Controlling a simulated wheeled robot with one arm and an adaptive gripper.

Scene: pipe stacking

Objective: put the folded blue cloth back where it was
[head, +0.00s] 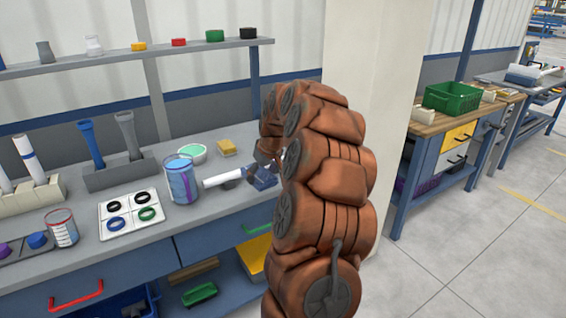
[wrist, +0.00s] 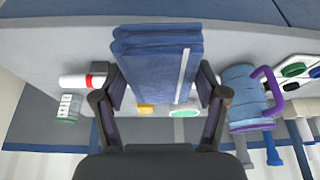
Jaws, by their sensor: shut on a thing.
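The folded blue cloth (wrist: 158,62) is between the fingers of my gripper (wrist: 160,88) in the wrist view. It is a thick, layered stack with a pale stripe near its right side. The fingers are shut on it from both sides. In the head view, the cloth (head: 264,179) shows only as a small blue patch at the bench's right part, beside my arm. My arm hides most of it and most of the gripper there. I cannot tell whether the cloth touches the bench top.
A blue jug (head: 180,182) with a purple handle, a green-topped bowl (head: 193,151) and a yellow sponge (head: 226,147) stand nearby. A pillar (head: 378,60) rises behind my arm.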

